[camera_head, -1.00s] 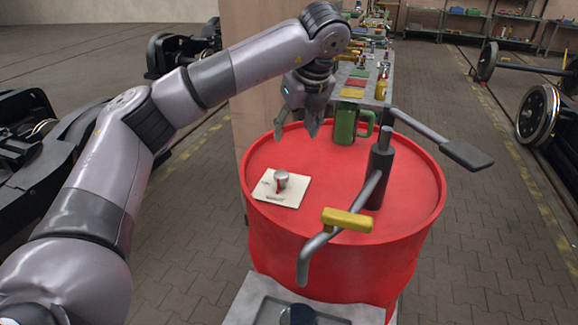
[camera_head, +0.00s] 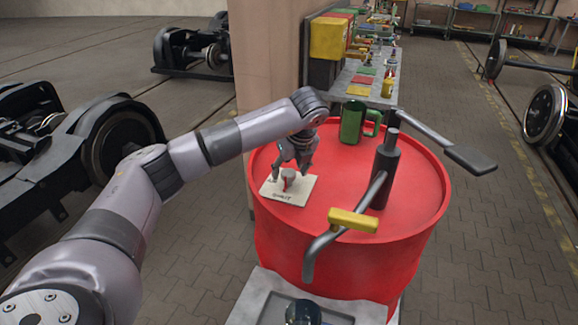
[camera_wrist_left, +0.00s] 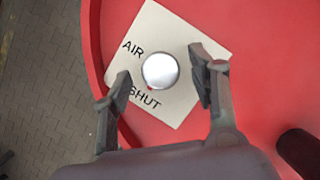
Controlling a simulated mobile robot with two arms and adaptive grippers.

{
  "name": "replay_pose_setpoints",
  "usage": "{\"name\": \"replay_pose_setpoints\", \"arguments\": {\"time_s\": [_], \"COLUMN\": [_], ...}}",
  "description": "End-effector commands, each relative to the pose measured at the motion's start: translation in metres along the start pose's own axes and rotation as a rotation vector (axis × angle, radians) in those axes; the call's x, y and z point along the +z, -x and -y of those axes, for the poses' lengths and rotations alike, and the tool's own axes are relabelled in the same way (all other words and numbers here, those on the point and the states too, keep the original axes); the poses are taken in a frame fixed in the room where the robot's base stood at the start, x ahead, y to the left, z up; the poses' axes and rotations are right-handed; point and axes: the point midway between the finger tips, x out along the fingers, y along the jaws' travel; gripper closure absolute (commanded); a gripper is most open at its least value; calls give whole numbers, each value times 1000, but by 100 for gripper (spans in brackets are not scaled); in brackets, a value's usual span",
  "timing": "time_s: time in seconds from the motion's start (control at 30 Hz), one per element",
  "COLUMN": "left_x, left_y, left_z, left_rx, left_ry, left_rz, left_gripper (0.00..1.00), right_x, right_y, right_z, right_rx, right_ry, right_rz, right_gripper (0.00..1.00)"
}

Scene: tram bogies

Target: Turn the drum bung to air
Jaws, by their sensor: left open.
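The drum bung (camera_head: 289,175) is a round silver knob with a red mark at its side. It sits on a cream plate (camera_head: 297,194) on the left part of the red drum (camera_head: 345,265). In the left wrist view the bung (camera_wrist_left: 160,71) lies between the words AIR and SHUT, and its red mark is on the SHUT side. My left gripper (camera_head: 291,165) is open, pointing down over the bung. In the wrist view its two fingers (camera_wrist_left: 161,70) stand on either side of the knob, with gaps showing. My right gripper is not in view.
A green jug (camera_head: 353,122) stands at the drum's back. A cluttered bench (camera_head: 375,98) lies behind.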

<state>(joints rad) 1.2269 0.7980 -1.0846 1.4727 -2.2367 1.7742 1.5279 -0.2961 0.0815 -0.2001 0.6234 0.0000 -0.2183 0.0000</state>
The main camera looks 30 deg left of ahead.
Motion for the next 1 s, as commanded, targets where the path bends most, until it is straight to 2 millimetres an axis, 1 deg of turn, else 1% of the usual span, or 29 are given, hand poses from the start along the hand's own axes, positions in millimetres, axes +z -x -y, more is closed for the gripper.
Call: {"name": "replay_pose_setpoints", "arguments": {"time_s": [0.13, 0.4, 0.47, 1.0], "left_x": [0, 0, 0, 0], "left_y": [-9, -11, -11, -10], "left_z": [0, 0, 0, 0], "left_rx": [1, 0, 0, 0], "left_ry": [0, 0, 0, 0], "left_rz": [0, 0, 0, 0], "left_gripper": [46, 46, 50, 86], "right_x": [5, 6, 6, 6], "right_y": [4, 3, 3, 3], "right_z": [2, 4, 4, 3], "right_rx": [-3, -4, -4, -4], "right_ry": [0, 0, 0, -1], "right_rz": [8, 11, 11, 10], "right_gripper": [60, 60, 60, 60]}}
